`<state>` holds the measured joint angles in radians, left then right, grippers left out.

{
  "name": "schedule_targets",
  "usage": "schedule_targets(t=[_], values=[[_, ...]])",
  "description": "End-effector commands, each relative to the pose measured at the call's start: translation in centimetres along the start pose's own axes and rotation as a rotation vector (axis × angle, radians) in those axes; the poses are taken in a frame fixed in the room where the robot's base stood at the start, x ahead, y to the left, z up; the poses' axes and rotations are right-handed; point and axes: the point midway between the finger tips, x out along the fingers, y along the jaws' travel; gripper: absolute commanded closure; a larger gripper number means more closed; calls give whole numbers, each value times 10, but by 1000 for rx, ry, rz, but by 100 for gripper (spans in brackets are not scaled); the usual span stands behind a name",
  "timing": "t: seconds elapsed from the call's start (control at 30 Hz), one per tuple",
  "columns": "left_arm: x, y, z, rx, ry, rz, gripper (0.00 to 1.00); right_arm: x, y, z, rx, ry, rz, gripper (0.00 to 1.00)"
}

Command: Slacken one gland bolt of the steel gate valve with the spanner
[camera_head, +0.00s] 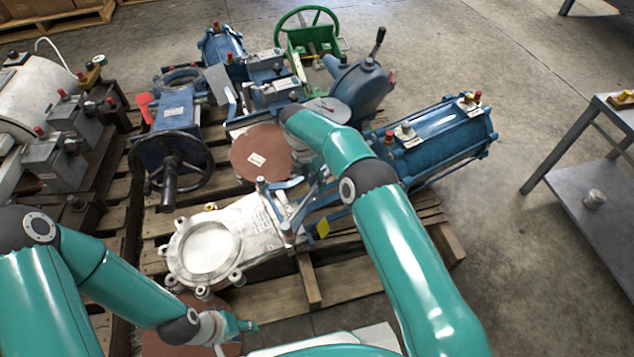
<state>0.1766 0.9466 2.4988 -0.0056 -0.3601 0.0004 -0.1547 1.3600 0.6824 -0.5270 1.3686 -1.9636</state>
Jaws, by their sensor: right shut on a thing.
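The steel gate valve (258,222) lies flat on the pallet in the middle, with its round port toward me and its blue yoke toward the right. A bolt with a pale head stands up near its gland end. My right arm reaches over the yoke. My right gripper (303,152) is mostly hidden under its own wrist, over the gland area. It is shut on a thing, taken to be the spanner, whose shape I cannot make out. Contact with a gland bolt is hidden. My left gripper (240,326) is low in front of the valve, apart from it; its opening is unclear.
A blue valve with a black handwheel (172,165) stands behind left. A blue cylinder actuator (435,138) lies right, and a green handwheel (307,28) is at the back. Grey solenoid boxes (55,160) crowd the left. A grey table (600,185) stands right, beyond clear floor.

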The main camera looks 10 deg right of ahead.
Motion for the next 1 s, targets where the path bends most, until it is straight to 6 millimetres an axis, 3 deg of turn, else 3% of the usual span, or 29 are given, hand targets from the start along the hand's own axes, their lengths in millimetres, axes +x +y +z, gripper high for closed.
schedule_targets(t=[0.47,1.0], values=[[-3,1,0,0,0,0,60,-4,0,0,0,-1,1,100],[-20,7,0,0,0,0,60,-30,-6,0,0,-1,2,100]])
